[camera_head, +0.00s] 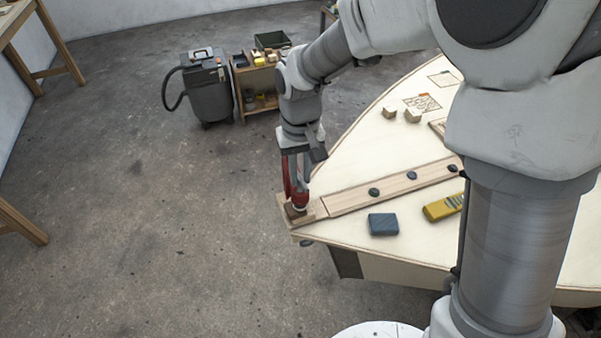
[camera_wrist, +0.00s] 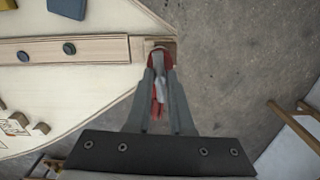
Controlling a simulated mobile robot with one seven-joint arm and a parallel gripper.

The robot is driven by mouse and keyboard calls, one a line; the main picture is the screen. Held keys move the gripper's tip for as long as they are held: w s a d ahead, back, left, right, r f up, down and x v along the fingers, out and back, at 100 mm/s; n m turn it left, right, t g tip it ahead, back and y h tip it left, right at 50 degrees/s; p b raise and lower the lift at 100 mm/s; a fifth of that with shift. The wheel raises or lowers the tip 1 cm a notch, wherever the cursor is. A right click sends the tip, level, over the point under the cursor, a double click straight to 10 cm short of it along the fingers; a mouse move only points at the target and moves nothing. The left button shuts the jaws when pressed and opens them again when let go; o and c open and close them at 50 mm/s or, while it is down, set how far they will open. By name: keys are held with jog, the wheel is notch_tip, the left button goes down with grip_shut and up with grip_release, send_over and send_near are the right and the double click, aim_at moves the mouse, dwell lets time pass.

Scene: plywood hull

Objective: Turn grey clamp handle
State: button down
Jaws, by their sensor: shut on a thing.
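The clamp has red parts (camera_head: 302,190) and stands upright at the pointed end of the hull's plywood panel, over the end of a wooden strip. In the wrist view its red part (camera_wrist: 154,57) lies over a wooden block, and a light grey handle (camera_wrist: 159,66) shows between the fingers. My gripper (camera_wrist: 160,72) points down at the clamp and is shut on the grey handle. In the head view my gripper (camera_head: 295,154) is above the panel's tip, and the handle is mostly hidden there.
A long wooden strip (camera_head: 400,182) with dark round knobs runs along the panel (camera_head: 352,165). A blue block (camera_head: 383,224) and a yellow tool (camera_head: 442,207) lie nearby. A grey vacuum (camera_head: 208,92) and a small shelf (camera_head: 243,84) stand behind. The floor at left is clear.

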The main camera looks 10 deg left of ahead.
aim_at(300, 178)
jog(key=shift+m, duration=0.8)
jog(key=c, duration=0.8)
grip_release()
jog(key=shift+o, duration=0.2)
jog(key=shift+r, duration=0.1)
notch_tip(300, 178, up, 17)
jog(key=p, duration=0.2)
jog(key=shift+r, duration=0.15)
